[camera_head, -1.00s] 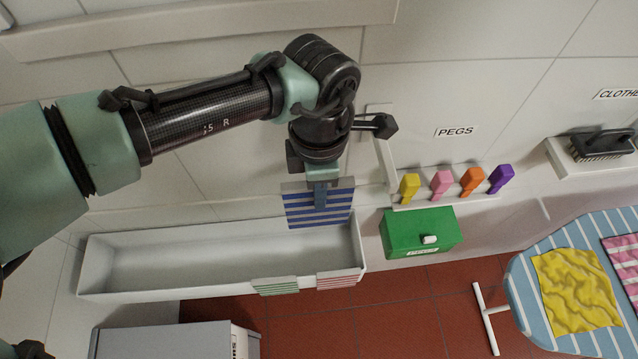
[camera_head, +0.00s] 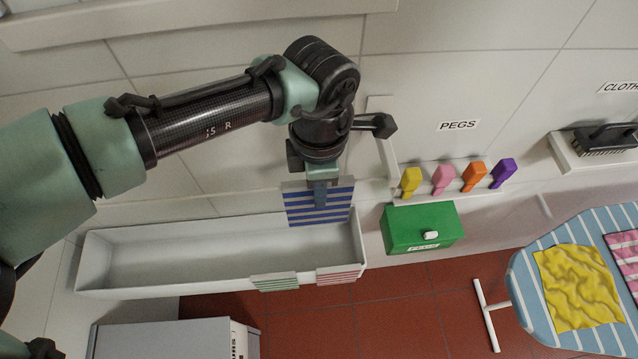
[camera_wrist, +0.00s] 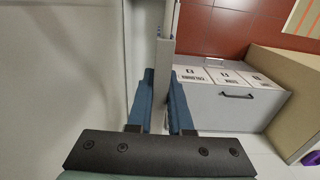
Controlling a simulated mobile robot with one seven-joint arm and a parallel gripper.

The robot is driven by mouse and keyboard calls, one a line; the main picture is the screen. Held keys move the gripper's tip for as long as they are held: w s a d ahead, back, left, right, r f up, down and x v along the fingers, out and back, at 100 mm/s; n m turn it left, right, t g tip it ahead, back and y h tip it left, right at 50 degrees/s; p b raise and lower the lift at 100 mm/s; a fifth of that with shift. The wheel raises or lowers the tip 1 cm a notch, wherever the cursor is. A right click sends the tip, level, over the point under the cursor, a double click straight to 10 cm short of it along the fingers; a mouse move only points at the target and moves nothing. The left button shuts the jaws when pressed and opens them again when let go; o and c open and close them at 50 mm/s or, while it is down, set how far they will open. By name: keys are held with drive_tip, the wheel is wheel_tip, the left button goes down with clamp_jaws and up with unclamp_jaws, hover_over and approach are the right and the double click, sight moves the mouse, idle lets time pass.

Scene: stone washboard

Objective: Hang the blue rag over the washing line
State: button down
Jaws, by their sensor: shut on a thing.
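The blue rag, blue with white stripes (camera_head: 335,212), hangs from my gripper (camera_head: 320,196), which is shut on it. The rag is in front of the back right part of a long white trough (camera_head: 95,262). I cannot tell whether it touches the trough. In the wrist view the blue fingers of my gripper (camera_wrist: 162,105) point away from the camera, with a narrow pale edge between them; the rag is not clear there. I cannot make out the washing line for certain. A green striped rag (camera_head: 274,282) and a red striped rag (camera_head: 336,276) hang at the trough's front edge.
A green box (camera_head: 400,232) stands right of the trough, below several coloured pegs (camera_head: 443,180) on a ledge. An ironing board (camera_head: 525,290) with a yellow cloth (camera_head: 578,288) is at the right. A grey cabinet (camera_head: 160,342) stands in front of the trough.

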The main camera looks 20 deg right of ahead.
drive_tip(key=c, duration=0.8)
unclamp_jaws()
drive_tip(key=shift+o, duration=0.2)
wheel_tip(320, 180, up, 13)
drive_tip(key=b, duration=0.2)
